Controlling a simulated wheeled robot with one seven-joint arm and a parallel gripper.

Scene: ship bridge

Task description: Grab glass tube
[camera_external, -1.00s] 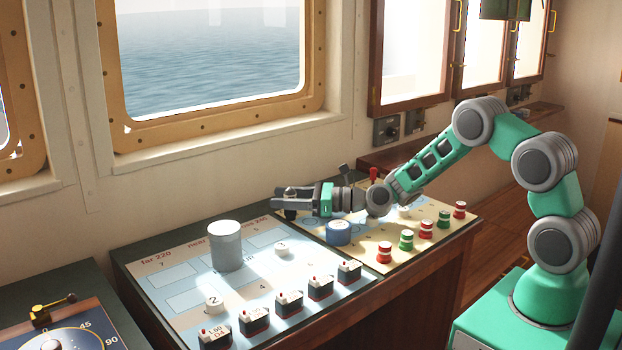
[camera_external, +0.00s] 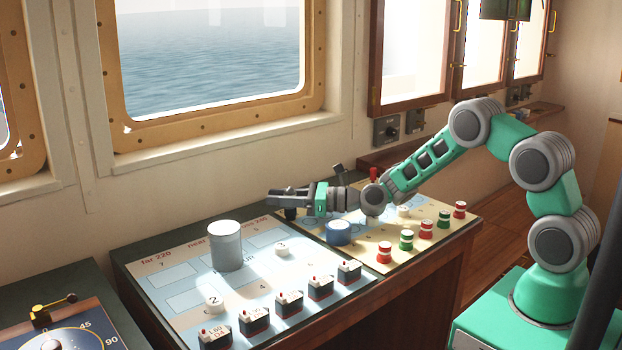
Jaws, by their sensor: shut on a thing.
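My gripper (camera_external: 277,202) is at the left end of my arm, held above the back edge of the control panels. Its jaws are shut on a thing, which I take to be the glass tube. The tube is too small and pale to make out between the fingers. A grey cylinder (camera_external: 227,248) stands upright on the light panel, below and left of my gripper and apart from it.
A window is behind.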

